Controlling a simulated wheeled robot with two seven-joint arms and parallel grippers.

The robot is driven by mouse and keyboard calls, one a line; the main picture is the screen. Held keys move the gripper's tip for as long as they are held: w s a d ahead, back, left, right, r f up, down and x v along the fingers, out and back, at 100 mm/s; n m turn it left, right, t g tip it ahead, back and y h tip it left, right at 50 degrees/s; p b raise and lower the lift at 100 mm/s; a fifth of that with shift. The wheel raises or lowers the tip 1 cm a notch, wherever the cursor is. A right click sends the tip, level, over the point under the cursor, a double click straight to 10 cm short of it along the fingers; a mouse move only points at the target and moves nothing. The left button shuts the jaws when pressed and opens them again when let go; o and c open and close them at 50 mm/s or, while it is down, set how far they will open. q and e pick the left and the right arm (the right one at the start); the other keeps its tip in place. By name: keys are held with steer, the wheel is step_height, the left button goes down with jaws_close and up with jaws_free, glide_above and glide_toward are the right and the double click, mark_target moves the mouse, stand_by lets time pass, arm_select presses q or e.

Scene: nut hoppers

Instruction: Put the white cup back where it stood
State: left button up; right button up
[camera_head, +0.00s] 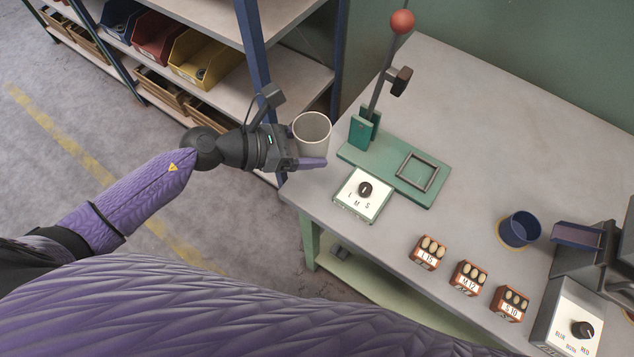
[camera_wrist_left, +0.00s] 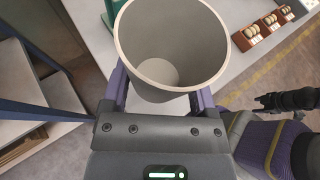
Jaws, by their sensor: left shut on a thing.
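The white cup (camera_head: 312,133) is upright between the fingers of my left gripper (camera_head: 312,155), at the left edge of the workbench. In the left wrist view the cup (camera_wrist_left: 172,45) is seen from above, empty, with a finger on each side. My left gripper (camera_wrist_left: 165,95) is shut on it. I cannot tell whether the cup's base touches the bench top. My right gripper is not seen in the head view; in the left wrist view a dark gripper-like part (camera_wrist_left: 285,101) shows at the right, its jaws too small to read.
A green lever press (camera_head: 395,172) and a white dial box (camera_head: 362,195) stand just right of the cup. A blue cup (camera_head: 518,229), several labelled blocks (camera_head: 468,278) and a second dial box (camera_head: 572,320) stand farther right. A shelf (camera_head: 290,70) with bins (camera_head: 205,58) is behind left.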

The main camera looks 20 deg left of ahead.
mark_target(309, 182)
arm_select(q)
step_height(309, 182, down, 8)
steer(key=b, duration=0.3)
steer(key=shift+f+b, duration=0.15)
steer(key=shift+b, duration=0.2)
steer(key=shift+f+b, duration=0.4)
steer(key=shift+f, duration=0.5)
steer(key=shift+r, duration=0.15)
steer(key=shift+f, duration=0.2)
steer(key=o, duration=1.1)
steer(key=shift+r, duration=0.1)
steer(key=shift+o, duration=0.2)
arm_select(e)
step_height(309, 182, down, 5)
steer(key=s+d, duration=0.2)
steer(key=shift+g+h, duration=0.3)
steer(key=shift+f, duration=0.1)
